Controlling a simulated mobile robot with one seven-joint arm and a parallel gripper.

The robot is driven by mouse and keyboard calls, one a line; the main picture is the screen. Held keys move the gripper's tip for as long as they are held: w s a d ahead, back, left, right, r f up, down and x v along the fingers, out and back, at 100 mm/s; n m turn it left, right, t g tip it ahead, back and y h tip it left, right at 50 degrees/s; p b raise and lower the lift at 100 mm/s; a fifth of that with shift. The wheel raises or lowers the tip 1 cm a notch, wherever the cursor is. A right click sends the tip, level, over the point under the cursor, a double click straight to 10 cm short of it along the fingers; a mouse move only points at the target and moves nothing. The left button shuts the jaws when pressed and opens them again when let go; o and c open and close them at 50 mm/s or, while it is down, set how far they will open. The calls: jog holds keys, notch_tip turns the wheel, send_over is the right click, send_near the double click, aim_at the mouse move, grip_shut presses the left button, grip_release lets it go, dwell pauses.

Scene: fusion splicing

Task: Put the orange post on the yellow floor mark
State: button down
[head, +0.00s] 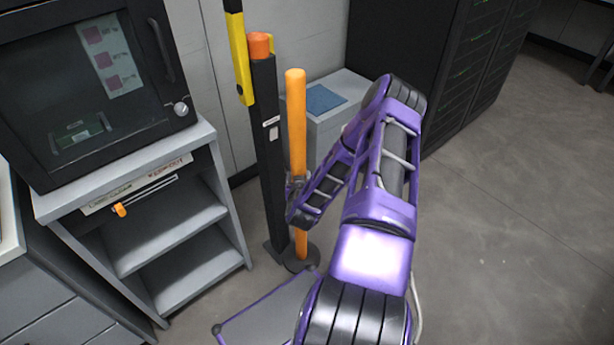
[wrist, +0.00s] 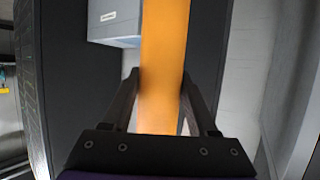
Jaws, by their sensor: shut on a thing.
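The orange post (head: 297,125) stands upright on a dark round base (head: 301,262) on the floor, just right of a black column. My gripper (head: 296,190) is at the post's middle height and is shut on it. In the wrist view the post (wrist: 163,70) runs between the two dark fingers of my gripper (wrist: 160,95). My forearm hides part of the area right of the post. I see no yellow floor mark in either view.
A black column (head: 269,150) with an orange top and a yellow-black bar stand close left of the post. A grey shelf cabinet (head: 180,235) is at left. A pale low box (head: 340,110) and black racks (head: 455,65) are behind. Open floor (head: 520,220) lies at right.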

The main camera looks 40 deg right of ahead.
jog(key=a+r+n+y, duration=0.2)
jog(key=a+r, duration=0.2)
jog(key=a, duration=0.5)
jog(key=a+r+n+t+y, duration=0.1)
jog(key=a+r+n+y, duration=0.1)
jog(key=a+r, duration=0.3)
jog(key=a+r+n+t+y, duration=0.1)
jog(key=a+r, duration=0.4)
jog(key=a, duration=0.7)
jog(key=shift+w+a+r+n+y, duration=0.15)
jog(key=shift+w+a+n+y, duration=0.15)
jog(key=shift+n+y, duration=0.7)
